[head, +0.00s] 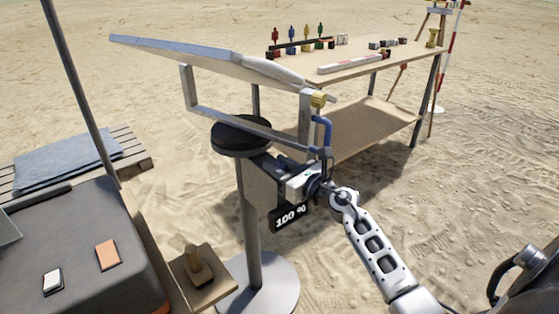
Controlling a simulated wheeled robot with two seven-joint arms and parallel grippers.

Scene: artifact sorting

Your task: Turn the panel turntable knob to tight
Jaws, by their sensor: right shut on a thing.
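The tilted solar panel (205,60) sits in a grey bracket (235,122) above a round black turntable (240,136) on a grey post (250,230). My right gripper (268,167) comes in from the lower right, just below the turntable's right side. It is shut on the turntable knob, which is mostly hidden by the gripper and the parts around it. A yellow knob (318,100) and a blue handle (326,132) are on the bracket's right arm, above my gripper. A black display (290,216) reading 100 % hangs below the gripper. My left gripper is not in view.
A wooden table (350,62) with small figures and blocks stands behind. A grey case (75,235) with an orange pad and a white item is at lower left, beside a small wooden board (215,282).

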